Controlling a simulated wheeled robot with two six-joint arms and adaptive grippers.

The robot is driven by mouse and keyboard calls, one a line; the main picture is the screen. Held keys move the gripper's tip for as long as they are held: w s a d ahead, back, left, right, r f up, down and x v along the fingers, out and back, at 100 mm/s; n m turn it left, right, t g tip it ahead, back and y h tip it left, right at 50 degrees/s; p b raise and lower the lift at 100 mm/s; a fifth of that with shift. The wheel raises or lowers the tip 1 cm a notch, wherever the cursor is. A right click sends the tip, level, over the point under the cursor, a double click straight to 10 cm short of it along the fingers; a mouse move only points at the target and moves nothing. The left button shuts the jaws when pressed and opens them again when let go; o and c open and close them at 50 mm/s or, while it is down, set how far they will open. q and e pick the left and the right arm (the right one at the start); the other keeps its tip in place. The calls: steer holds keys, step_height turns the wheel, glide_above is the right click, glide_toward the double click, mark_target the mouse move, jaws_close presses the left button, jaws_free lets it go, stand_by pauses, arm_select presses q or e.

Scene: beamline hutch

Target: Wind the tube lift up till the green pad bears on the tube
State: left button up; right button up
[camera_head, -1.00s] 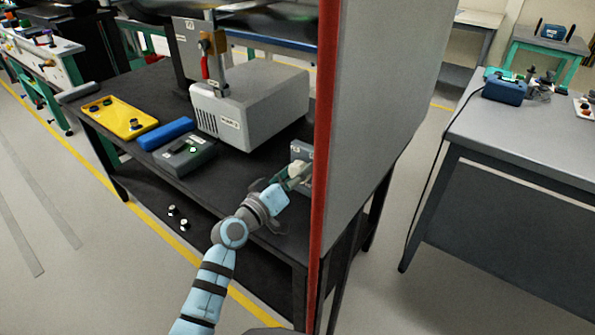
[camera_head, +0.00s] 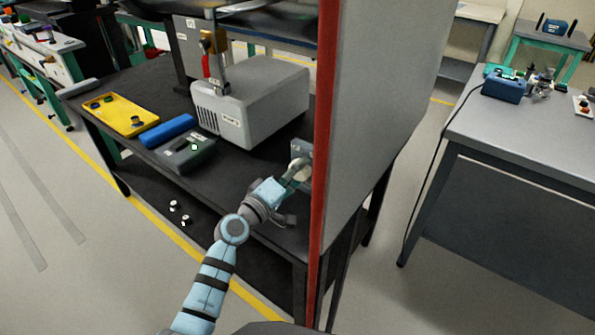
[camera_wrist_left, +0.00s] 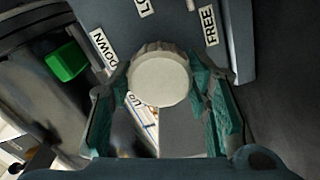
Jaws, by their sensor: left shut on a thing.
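My left gripper (camera_head: 297,174) reaches to a small grey box (camera_head: 303,148) beside the red-edged panel in the head view. In the left wrist view its green-lined fingers (camera_wrist_left: 163,95) are shut around a pale round knob (camera_wrist_left: 160,78) with a ribbed edge. The knob sits on a grey face with labels reading DOWN (camera_wrist_left: 103,48) and FREE (camera_wrist_left: 208,25), and a third label partly cut off. A green block (camera_wrist_left: 67,62), perhaps the pad, shows at the upper left. I cannot tell whether it touches a tube. My right gripper is not in view.
The tall panel with a red edge (camera_head: 325,130) stands just right of my left gripper. A grey machine (camera_head: 265,95), a dark green box (camera_head: 187,152), a blue block (camera_head: 167,131) and a yellow tray (camera_head: 112,118) sit on the black bench. A grey table (camera_head: 540,140) stands at right.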

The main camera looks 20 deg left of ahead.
arm_select(q)
steer(key=o, duration=1.1)
steer(key=shift+o, duration=0.2)
steer(key=shift+s+a, duration=0.1)
steer(key=v, duration=1.1)
steer(key=shift+s+f, duration=0.1)
steer(key=shift+s, duration=0.3)
